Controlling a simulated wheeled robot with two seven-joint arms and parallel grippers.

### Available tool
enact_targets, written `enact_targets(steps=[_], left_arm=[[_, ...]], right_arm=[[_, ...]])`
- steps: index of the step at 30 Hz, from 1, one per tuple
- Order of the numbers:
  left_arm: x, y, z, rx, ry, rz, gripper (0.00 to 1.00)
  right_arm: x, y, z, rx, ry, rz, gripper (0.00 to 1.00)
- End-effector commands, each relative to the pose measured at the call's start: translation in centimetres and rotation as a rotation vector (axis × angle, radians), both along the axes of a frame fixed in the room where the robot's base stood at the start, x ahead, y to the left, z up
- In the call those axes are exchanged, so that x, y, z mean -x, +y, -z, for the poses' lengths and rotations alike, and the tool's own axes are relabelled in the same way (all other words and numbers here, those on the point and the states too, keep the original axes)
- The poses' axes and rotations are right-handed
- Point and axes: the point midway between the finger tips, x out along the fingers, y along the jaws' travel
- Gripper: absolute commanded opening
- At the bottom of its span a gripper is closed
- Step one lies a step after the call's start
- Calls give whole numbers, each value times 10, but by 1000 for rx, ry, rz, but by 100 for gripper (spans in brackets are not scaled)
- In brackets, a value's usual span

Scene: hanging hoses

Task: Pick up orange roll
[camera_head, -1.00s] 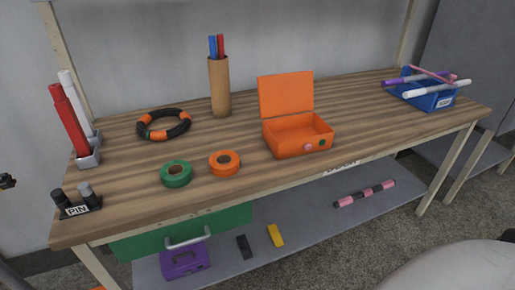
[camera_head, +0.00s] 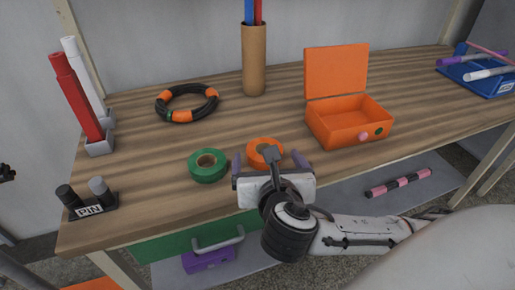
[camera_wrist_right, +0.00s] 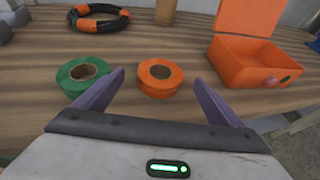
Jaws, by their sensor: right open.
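The orange roll (camera_head: 255,150), a short ring with a brown core, lies flat on the wooden table near its front edge. My right gripper (camera_head: 268,160) comes in from the front right and partly covers the roll in the head view. In the right wrist view the roll (camera_wrist_right: 160,89) sits between and just beyond the tips of the two purple fingers (camera_wrist_right: 159,78). The fingers are spread wide, with nothing held. A green roll (camera_head: 207,173) lies left of the orange roll, close to the left finger; it also shows in the right wrist view (camera_wrist_right: 74,83). My left gripper is not clearly visible.
An open orange box (camera_head: 345,125) stands to the right. A black and orange ring (camera_head: 185,117), a brown tube (camera_head: 254,65) with pens and a blue bin (camera_head: 487,77) stand farther off. A PIN holder (camera_head: 92,209) is at the left front. The wooden table (camera_head: 150,150) has bare room between them.

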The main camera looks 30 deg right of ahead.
Motion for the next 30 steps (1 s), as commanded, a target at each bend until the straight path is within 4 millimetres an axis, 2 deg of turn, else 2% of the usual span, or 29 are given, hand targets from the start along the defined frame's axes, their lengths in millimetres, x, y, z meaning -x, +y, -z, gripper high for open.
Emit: enact_targets(steps=[3,7,11,18,28,30], left_arm=[[6,0,10,2,15,1,31],[13,0,15,3,31,0,31],[16,-1,20,4,36,-1,31],[16,0,28,4,36,2,31],[14,1,24,2,29,3,31],[14,1,24,3,28,3,31]], right_arm=[[-15,-9,9,1,0,2,90],[-25,-14,13,-3,0,1,90],[-34,-19,18,-4,0,2,90],[-62,-35,31,-4,0,2,90],[-69,-38,33,-6,1,-1,90],[-68,-38,33,-6,0,-1,78]])
